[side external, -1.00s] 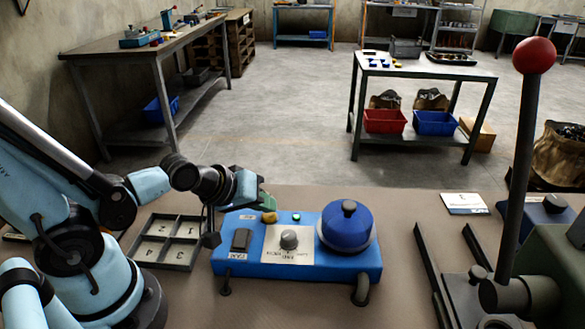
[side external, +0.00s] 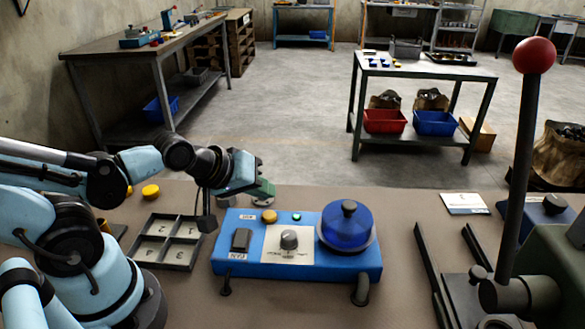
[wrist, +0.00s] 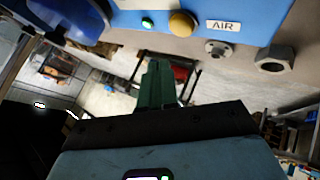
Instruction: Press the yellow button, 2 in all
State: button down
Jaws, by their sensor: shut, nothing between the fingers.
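The yellow button (side external: 269,216) sits on top of the blue machine box (side external: 228,262), at its back left beside a small green light (side external: 296,216). In the wrist view the yellow button (wrist: 181,24) shows clear between the green light and the AIR label. My gripper (side external: 265,189) is shut and empty, behind and above the button and apart from it. Its green fingers (wrist: 159,82) show together in the wrist view. Whether the button is pressed down cannot be told.
The box also carries a blue dome (side external: 346,228), a grey knob (side external: 289,240) and a dark switch (side external: 241,240). A numbered tray (side external: 150,264) lies at left, with yellow discs (side external: 151,191) beyond it. A red-topped lever (side external: 533,56) stands at right.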

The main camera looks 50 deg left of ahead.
aim_at(265, 216)
jog(key=shift+r, duration=1.25)
jog(key=shift+r, duration=0.15)
dwell(1.5)
notch_tip(265, 216, up, 4)
jog(key=shift+f, duration=0.25)
dwell(0.4)
jog(key=shift+f, duration=4.4)
jog(key=shift+f, duration=0.4)
jog(key=shift+f, duration=0.2)
